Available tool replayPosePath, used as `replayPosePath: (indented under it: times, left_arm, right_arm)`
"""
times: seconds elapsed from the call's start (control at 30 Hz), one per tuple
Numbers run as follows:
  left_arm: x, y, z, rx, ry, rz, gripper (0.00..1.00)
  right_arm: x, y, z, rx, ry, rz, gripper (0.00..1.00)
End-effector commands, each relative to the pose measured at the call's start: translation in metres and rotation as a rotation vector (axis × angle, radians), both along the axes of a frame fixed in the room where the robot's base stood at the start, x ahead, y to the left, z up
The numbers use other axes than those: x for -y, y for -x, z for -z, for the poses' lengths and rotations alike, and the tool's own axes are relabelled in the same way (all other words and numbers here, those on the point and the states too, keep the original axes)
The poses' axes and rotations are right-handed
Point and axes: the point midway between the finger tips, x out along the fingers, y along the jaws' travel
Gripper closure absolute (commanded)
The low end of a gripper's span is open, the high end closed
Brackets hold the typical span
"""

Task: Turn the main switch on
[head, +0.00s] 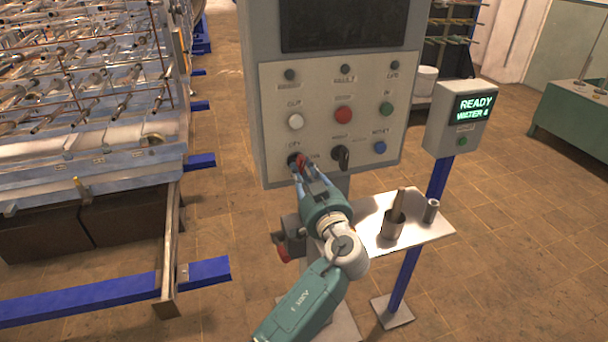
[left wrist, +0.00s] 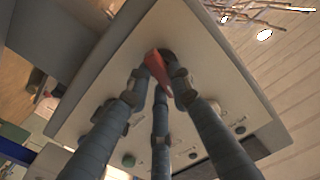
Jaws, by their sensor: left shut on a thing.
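The main switch (head: 299,161) is a red handle on a dark round base at the lower left of the control panel (head: 273,110). In the left wrist view its red handle (left wrist: 156,66) sits between my fingers and stands out from the panel face. My left gripper (head: 306,173) reaches up from below and is shut on this handle. The fingers hide part of the handle and its label, so its exact setting is hard to read.
A black rotary knob (head: 340,157) is close to the right of the switch. White (head: 295,121), red (head: 343,115), green (head: 387,110) and blue (head: 380,147) buttons surround it. A small shelf (head: 437,231) with metal cups and a lit READY display (head: 475,107) stand to the right.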

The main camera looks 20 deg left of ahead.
Motion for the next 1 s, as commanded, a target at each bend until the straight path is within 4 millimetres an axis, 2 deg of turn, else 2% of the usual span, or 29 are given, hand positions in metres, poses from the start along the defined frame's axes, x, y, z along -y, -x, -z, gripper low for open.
replayPosePath:
  times: [0.1, 0.43, 1.0]
  left_arm:
    - [-0.001, 0.0, 0.001, -0.059, -0.091, 0.0, 1.0]
    - [-0.001, -0.001, 0.001, -0.235, -0.353, -0.001, 1.0]
    - [-0.003, 0.0, 0.001, -0.535, -0.798, -0.004, 1.0]
  right_arm:
    - [0.0, 0.0, 0.007, 0.0, 0.0, 0.0, 0.6]
    - [0.003, 0.0, 0.011, -0.001, 0.005, -0.002, 0.6]
    - [0.008, 0.001, -0.005, -0.002, 0.009, -0.002, 0.6]
